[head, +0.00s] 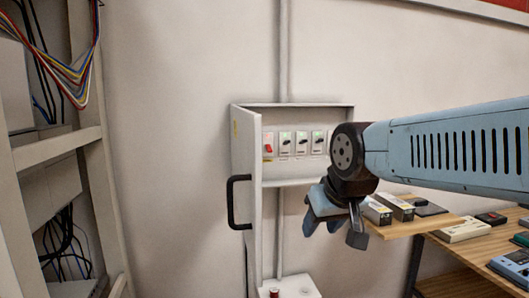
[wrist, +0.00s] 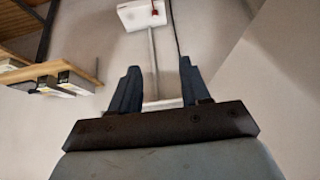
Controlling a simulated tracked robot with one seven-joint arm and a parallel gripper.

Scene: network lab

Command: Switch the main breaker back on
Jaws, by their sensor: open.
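The breaker cabinet (head: 305,182) hangs on the wall with its door (head: 246,190) swung open to the left. The door carries a black handle (head: 237,202). Inside is a row of breakers. The leftmost one, with a red lever (head: 268,147), looks like the main breaker; I cannot clearly tell its lever position. The others have dark levers, and my arm hides the right end of the row. My gripper (head: 333,232) is open and points down, in front of the cabinet's lower right and below the breakers. In the wrist view its jaws (wrist: 160,68) are apart and empty.
A white box with a red knob (head: 275,292) sits below the cabinet, joined by conduit. To the right, a wooden shelf (head: 415,227) holds small boxes, above a bench (head: 455,258) with devices. A cabled rack (head: 75,145) stands at left. The wall between is clear.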

